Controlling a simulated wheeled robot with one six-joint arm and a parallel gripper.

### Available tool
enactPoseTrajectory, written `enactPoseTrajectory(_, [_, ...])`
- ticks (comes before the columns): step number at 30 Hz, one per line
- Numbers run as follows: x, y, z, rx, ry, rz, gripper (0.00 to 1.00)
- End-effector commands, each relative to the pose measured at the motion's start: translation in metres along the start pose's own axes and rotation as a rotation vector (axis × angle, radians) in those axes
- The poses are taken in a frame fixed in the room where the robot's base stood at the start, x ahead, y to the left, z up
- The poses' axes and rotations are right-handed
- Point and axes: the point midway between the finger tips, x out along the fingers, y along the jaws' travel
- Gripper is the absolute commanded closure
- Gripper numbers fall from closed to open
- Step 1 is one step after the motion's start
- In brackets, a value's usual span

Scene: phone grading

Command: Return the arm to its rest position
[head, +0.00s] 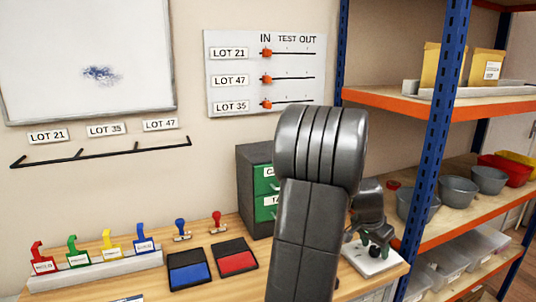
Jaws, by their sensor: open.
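My arm (310,215) rises through the middle of the head view, with its large rounded grey joint (320,150) in front of the wall and cabinet. Behind it to the right, the dark end of my arm reaches down, with my gripper (374,250) just above a white plate (379,264) on the bench's right end. My gripper is open and small in the view, partly hidden by my arm. I see nothing held in it, and I cannot tell whether it touches the plate.
The wooden bench (205,231) carries a rack (95,275) of coloured stamps, a blue ink pad (188,270), a red ink pad (235,257), two stamps and a grey cabinet (255,165) with green drawers. A shelving unit (440,130) with bins stands close on the right.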

Motion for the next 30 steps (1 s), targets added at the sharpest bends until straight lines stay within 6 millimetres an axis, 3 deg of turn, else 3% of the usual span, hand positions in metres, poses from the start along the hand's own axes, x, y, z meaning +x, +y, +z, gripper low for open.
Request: enactPoseTrajectory(30, [-0.0008,0.005,-0.0025,-0.487,0.0,-0.201,0.48])
